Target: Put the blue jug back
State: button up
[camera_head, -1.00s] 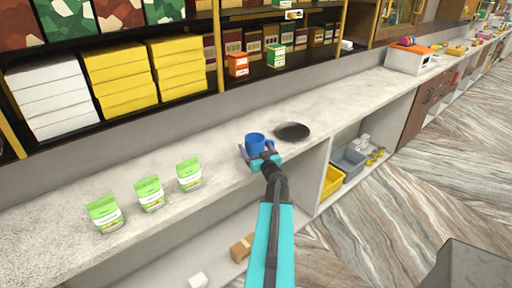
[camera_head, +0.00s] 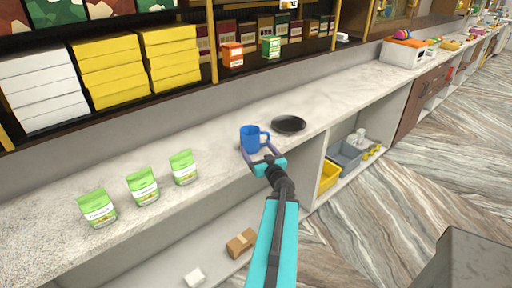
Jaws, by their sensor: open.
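The blue jug (camera_head: 250,138) stands upright on the pale stone counter (camera_head: 215,130), its handle toward the right. My gripper (camera_head: 260,153) is open just in front of the jug, on the near side toward the counter's front edge. Its fingers lie low beside the jug's base; I cannot tell whether they touch it. A dark round plate (camera_head: 288,124) lies on the counter just right of and behind the jug.
Three green-and-white pouches (camera_head: 142,187) stand on the counter to the left. Shelves with yellow boxes (camera_head: 104,75) rise behind. Below the counter are a yellow bin (camera_head: 328,176), a grey bin (camera_head: 345,153) and a cardboard box (camera_head: 241,242).

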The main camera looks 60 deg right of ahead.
jog(key=shift+p+v, duration=2.4)
jog(key=shift+v, duration=0.35)
jog(key=shift+f, duration=0.1)
